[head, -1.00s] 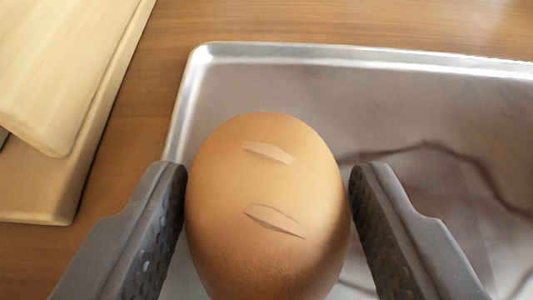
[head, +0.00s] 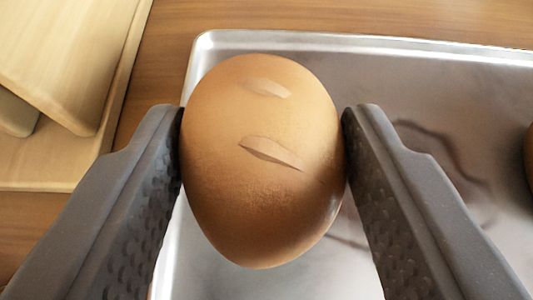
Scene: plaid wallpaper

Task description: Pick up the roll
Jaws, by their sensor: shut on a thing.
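The roll (head: 262,165) is brown and rounded, with two pale slashes on its top. It is in the middle of the head view. My gripper (head: 264,115) is shut on it, with one dark, textured finger against its left side and the other against its right side. The roll appears above the metal tray (head: 300,40), whose floor shows around it. The gap under the roll cannot be judged exactly.
A brown rounded thing (head: 529,155), mostly cut off, shows at the right edge over the tray. Light wooden boards (head: 70,60) lie at the upper left on the wooden table (head: 170,60). The tray's rim runs along the back and left.

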